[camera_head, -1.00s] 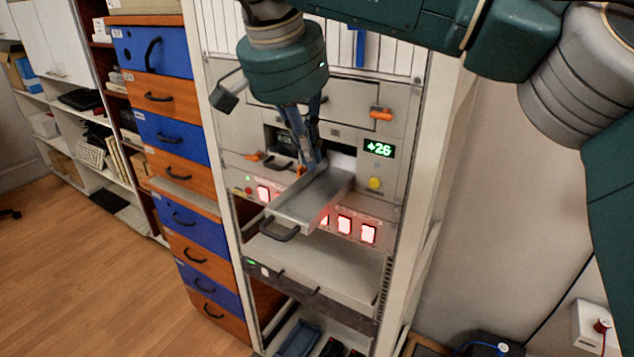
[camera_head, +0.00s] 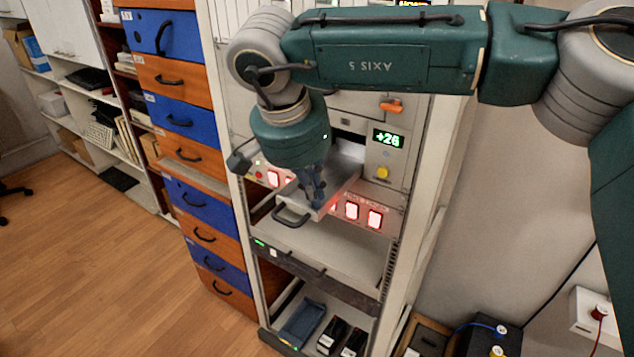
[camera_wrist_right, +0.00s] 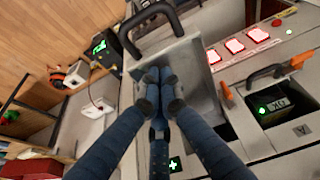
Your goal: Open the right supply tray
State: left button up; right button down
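The right supply tray (camera_head: 347,174) is a grey metal drawer that sticks out of the rack, with a black handle (camera_head: 291,217) on its front. My right gripper (camera_head: 316,204) is over the front part of the tray, behind the handle. In the right wrist view the two blue fingertips (camera_wrist_right: 158,80) are together, with no object seen between them, inside the tray near its front wall (camera_wrist_right: 168,52). The handle (camera_wrist_right: 150,28) is beyond the fingertips there. I cannot tell whether the fingertips touch the tray. My left gripper is not in view.
A green display (camera_head: 387,138), yellow button (camera_head: 382,173) and orange latch (camera_head: 391,105) are on the rack front. A rack shelf (camera_head: 345,255) lies below the tray. Blue and orange drawers (camera_head: 195,205) stand to the left. Floor (camera_head: 90,270) at the left is clear.

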aim_at(299, 205)
jog(key=shift+w+d, duration=0.1)
jog(key=s+a, duration=0.1)
jog(key=s+a+b, duration=0.1)
jog(key=s, duration=0.1)
jog(key=shift+s+a+f, duration=0.1)
jog(key=shift+s+a, duration=0.05)
jog(key=shift+a, duration=0.1)
jog(key=shift+s+a, duration=0.15)
